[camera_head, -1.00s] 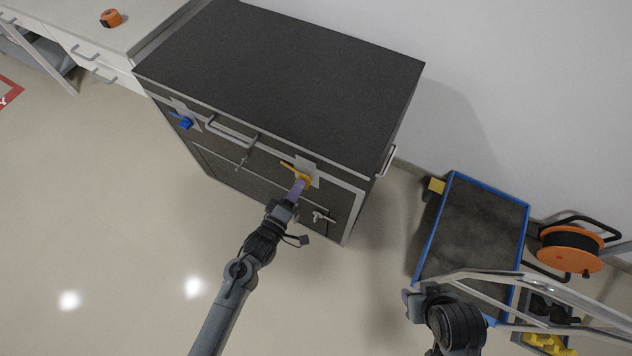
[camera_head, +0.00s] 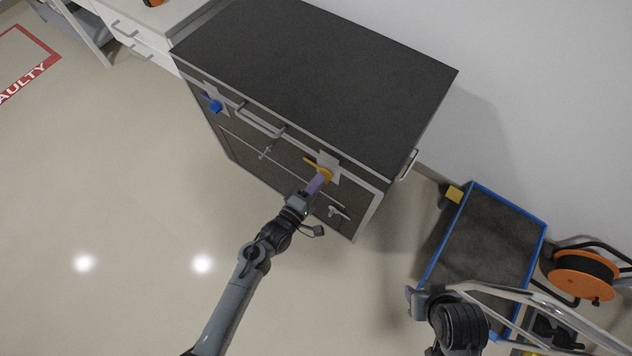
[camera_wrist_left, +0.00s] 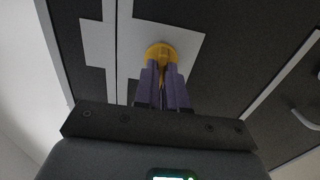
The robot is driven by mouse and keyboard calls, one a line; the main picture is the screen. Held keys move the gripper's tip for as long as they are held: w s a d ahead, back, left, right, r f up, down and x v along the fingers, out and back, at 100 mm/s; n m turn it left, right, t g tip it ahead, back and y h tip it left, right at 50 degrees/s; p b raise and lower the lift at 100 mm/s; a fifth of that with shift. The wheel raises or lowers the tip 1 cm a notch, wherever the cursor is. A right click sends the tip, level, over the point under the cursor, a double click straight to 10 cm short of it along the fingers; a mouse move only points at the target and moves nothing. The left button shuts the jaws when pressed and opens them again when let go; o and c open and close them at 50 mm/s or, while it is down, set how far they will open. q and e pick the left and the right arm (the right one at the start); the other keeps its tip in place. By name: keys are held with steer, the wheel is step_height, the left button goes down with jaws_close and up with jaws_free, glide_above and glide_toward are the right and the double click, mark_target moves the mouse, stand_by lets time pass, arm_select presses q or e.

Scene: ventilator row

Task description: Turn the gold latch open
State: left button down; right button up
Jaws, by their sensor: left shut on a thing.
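The gold latch (camera_head: 312,164) sits on a light plate at the upper right of the dark cabinet's front. It also shows in the left wrist view (camera_wrist_left: 161,50), where its round base lies on the white plate. My left gripper (camera_head: 322,180) is at the latch, with its purple fingers shut on the latch's handle. In the left wrist view the fingers (camera_wrist_left: 162,80) close around the gold handle and hide part of it. My right arm shows at the bottom right of the head view, but I cannot make out its fingertips.
The dark cabinet (camera_head: 320,75) has a blue latch (camera_head: 213,104) at its left and a bar handle (camera_head: 260,122) between. A blue-rimmed cart (camera_head: 480,235) and an orange cable reel (camera_head: 584,275) stand to the right.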

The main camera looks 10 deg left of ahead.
arm_select(q)
steer(key=c, duration=1.2)
jaws_free()
steer(key=v, duration=1)
steer(key=shift+s+p, duration=0.3)
steer(key=shift+s, duration=0.05)
steer(key=shift+a, duration=0.15)
